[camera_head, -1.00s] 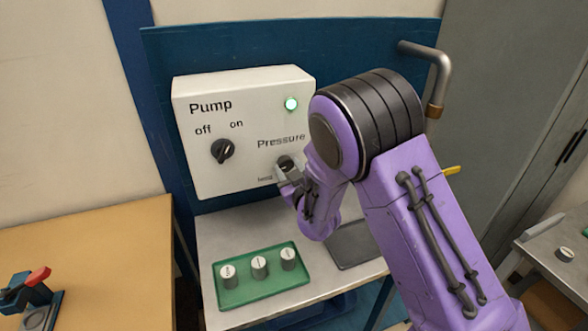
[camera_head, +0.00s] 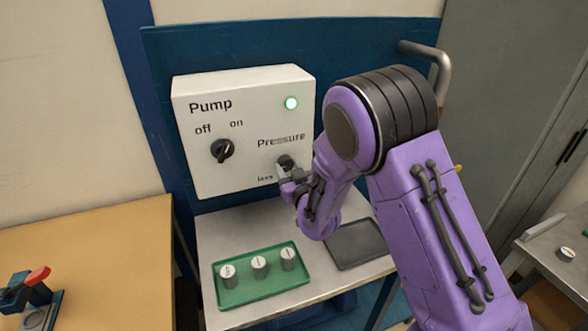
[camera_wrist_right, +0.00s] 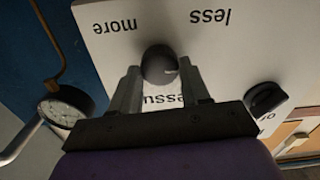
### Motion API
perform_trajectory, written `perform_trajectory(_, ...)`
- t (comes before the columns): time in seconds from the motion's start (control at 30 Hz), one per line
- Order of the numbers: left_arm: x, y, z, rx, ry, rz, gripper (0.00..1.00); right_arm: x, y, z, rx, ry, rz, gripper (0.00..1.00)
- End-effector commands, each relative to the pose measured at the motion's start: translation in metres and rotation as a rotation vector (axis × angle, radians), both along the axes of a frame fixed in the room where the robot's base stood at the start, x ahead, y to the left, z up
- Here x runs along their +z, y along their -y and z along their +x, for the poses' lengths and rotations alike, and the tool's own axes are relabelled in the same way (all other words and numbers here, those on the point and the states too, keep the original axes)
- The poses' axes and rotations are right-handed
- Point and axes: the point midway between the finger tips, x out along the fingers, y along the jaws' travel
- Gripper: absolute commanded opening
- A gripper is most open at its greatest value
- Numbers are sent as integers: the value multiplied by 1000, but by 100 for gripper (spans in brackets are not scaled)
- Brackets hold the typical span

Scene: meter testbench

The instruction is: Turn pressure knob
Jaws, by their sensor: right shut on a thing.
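The dark round pressure knob (camera_head: 285,162) sits on the front of the white pump box (camera_head: 240,100), under the word "Pressure". My right gripper (camera_head: 287,172) is at the knob, and its arm covers part of the box's right side. In the right wrist view, the knob (camera_wrist_right: 160,64) lies between the two finger ends of my right gripper (camera_wrist_right: 160,80), which is shut on it. The labels "more" and "less" show upside down beside it. My left gripper is not in view.
The pump switch (camera_head: 222,150) is on the box, and a green lamp (camera_head: 291,103) is lit. A green tray (camera_head: 262,294) with several cylinders stands below, beside a dark tray (camera_head: 355,245). A pipe (camera_head: 438,70) is at right. The right wrist view shows a round gauge (camera_wrist_right: 66,108).

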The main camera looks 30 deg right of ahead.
Motion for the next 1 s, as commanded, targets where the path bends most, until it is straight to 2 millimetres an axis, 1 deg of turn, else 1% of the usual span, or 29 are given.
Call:
perform_trajectory(0.7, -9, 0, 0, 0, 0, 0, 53, 0, 4, -1, -6, 158, 644, 16)
perform_trajectory(1.0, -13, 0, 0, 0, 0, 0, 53, -1, 4, -1, -6, 212, 865, 16)
